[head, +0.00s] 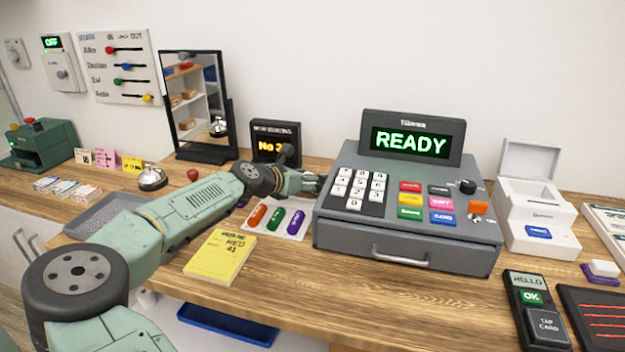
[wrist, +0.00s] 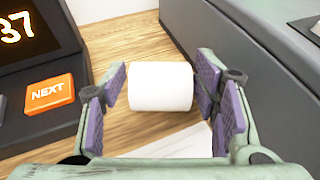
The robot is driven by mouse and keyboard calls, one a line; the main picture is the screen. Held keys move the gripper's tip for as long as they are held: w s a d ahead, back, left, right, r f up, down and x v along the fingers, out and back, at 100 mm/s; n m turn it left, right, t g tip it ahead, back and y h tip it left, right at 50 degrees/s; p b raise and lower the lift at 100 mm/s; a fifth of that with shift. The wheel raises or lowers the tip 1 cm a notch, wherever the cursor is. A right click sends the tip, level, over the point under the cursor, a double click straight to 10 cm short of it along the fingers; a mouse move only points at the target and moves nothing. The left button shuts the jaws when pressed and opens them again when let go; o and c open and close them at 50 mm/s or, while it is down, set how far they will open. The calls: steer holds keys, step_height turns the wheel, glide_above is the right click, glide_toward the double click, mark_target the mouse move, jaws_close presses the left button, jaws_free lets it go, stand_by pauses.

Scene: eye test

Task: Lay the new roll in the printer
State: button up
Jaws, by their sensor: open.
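The new roll (wrist: 160,87), a plain white paper cylinder, stands or lies on the wooden counter in the wrist view. My gripper (wrist: 161,98) is open around it, with purple pads on either side; I cannot tell if they touch it. In the head view my gripper (head: 316,183) is beside the left side of the cash register, and the roll is hidden there. The printer (head: 512,226) is the white box right of the register. Its lid (head: 530,162) is raised, and a blue button (head: 538,232) is on its front.
The grey cash register (head: 345,225) stands between my gripper and the printer. A number display (head: 275,132) with an orange NEXT button (wrist: 49,93) stands left of the roll. A white tray (head: 297,236) of coloured pens, a yellow pad (head: 221,257) and a card terminal (head: 540,325) are nearer.

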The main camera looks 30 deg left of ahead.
steer(key=b+v, duration=0.3)
steer(key=v, duration=0.7)
steer(key=shift+s+r, duration=0.2)
steer(key=shift+s, duration=0.05)
